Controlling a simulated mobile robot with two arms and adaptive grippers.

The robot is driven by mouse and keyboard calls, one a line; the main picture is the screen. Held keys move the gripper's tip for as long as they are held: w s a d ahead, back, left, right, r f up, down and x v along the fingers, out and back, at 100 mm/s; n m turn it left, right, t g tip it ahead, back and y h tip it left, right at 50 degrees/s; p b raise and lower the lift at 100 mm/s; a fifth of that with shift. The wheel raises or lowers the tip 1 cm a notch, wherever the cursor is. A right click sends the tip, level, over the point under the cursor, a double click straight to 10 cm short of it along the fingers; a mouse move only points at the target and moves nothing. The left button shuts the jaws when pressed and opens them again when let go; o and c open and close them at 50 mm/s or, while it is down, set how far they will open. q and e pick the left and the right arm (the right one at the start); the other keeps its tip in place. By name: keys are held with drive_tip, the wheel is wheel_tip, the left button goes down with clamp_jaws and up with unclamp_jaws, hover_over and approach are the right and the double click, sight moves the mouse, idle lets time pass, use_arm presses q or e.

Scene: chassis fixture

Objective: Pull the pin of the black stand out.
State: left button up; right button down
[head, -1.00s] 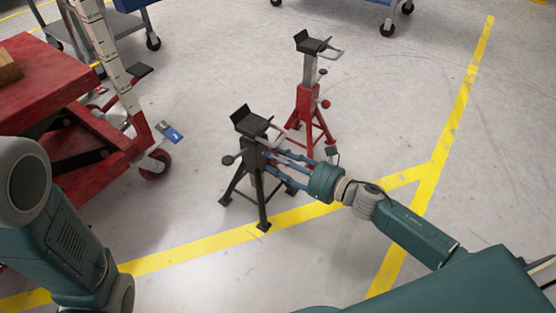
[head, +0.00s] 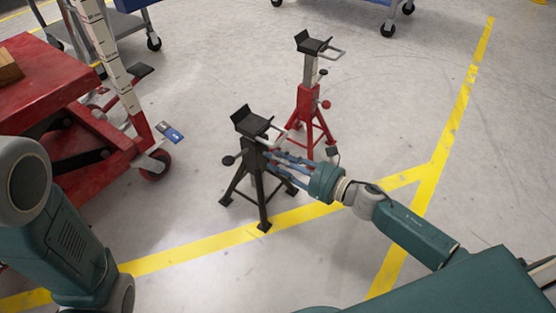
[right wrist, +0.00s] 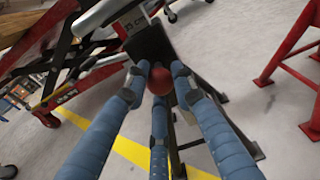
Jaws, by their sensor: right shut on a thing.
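In the right wrist view the fingertips are shut around a round red knob (right wrist: 160,80), the pin's end, against the dark post of the stand (right wrist: 152,42). The fingers hide the pin in the head view. My left arm shows at the left edge, but its gripper is out of view.
A red stand (head: 308,100) stands just behind the black one, close to my right gripper. A red cart (head: 60,90) with a wheel is at the left. Open floor lies to the right, with yellow lines (head: 195,251).

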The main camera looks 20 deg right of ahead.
drive_tip(key=shift+f+v, duration=0.15)
drive_tip(key=shift+v, duration=0.85)
drive_tip(key=shift+f+v, duration=0.15)
drive_tip(key=shift+v, duration=0.9)
drive_tip(key=c, duration=1.9)
unclamp_jaws()
drive_tip(key=shift+s+d, duration=0.1)
drive_tip(key=shift+s, duration=0.05)
drive_tip(key=o, duration=1.5)
drive_tip(key=shift+o, duration=0.2)
drive_tip(key=v, duration=0.7)
drive_tip(key=shift+s+d+f, duration=0.3)
drive_tip(key=shift+s, duration=0.05)
